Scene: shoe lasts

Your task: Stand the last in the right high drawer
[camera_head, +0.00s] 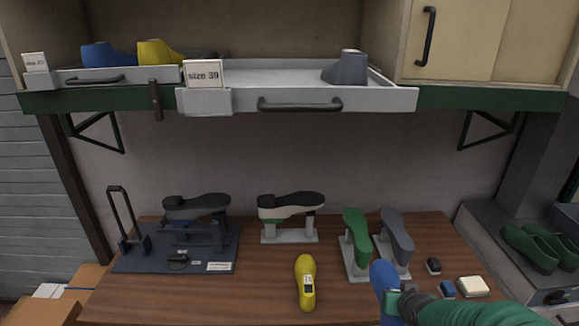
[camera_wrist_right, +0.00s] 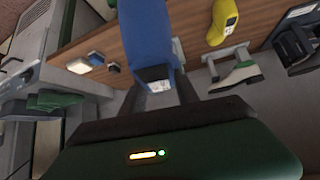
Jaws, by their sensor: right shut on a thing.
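My right gripper (camera_head: 393,298) is shut on a blue last (camera_head: 381,273), held low over the front right of the bench. In the right wrist view the blue last (camera_wrist_right: 147,40) fills the top middle, with a white label near the jaws. A high drawer labelled "size 39" (camera_head: 300,73) is pulled out above the bench; a grey last (camera_head: 346,69) stands at its right end, and its middle is bare. The high drawer to its left (camera_head: 92,77) holds a blue last (camera_head: 98,55) and a yellow last (camera_head: 157,52). My left gripper is out of view.
A yellow last (camera_head: 306,283) lies on the wooden bench (camera_head: 250,296). Stands with a green last (camera_head: 355,234), a grey last (camera_head: 397,237) and a white-green shoe (camera_head: 290,206) are behind it. A dark fixture (camera_head: 196,215) is at left; a cream block (camera_head: 473,286) is at right.

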